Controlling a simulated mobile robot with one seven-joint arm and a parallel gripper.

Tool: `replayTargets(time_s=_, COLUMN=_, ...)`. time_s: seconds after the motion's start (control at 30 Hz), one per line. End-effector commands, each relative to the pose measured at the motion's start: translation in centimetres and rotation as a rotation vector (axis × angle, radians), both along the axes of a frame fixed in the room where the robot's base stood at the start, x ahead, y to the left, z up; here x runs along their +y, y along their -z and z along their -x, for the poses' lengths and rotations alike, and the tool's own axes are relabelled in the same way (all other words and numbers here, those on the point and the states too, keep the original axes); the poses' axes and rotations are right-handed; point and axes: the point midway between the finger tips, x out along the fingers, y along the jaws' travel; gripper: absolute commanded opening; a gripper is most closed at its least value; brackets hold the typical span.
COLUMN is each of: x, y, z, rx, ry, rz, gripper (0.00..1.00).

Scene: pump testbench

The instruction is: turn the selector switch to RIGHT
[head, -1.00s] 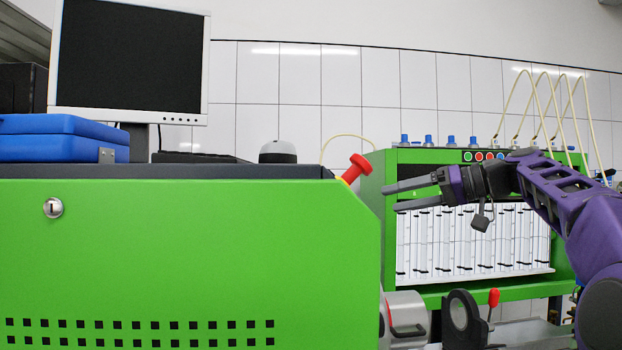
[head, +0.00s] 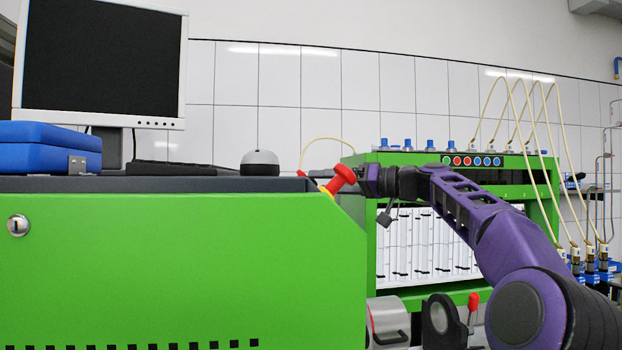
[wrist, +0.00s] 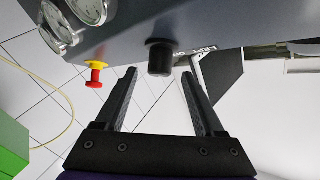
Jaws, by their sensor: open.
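A black cylindrical knob (wrist: 160,58), which looks like the selector switch, sticks out of the grey panel in the wrist view. Its pointing direction cannot be made out. My gripper (wrist: 158,76) is open, and the knob's end shows between its two fingertips with a gap on each side. I cannot tell whether the fingers touch it or how deep they reach. In the head view my gripper (head: 373,182) is at the right end of the green console, beside the red button; its fingers are mostly hidden there, and the knob is not visible.
A red mushroom button on a yellow base (wrist: 96,74) stands left of my fingers in the wrist view; it also shows in the head view (head: 341,179). Round gauges (wrist: 88,8) sit on the panel. The green console (head: 180,265) fills the lower left.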

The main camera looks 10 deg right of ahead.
Motion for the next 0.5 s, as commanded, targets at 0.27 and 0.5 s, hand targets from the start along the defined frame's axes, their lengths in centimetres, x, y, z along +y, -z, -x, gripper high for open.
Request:
replayTargets(time_s=0.27, x=2.8, y=-0.1, z=-2.0, rx=0.001, ry=0.000, rz=0.001, gripper=0.71)
replayTargets(time_s=0.5, x=3.2, y=0.0, z=-2.3, rx=0.001, ry=0.002, rz=0.001, gripper=0.71)
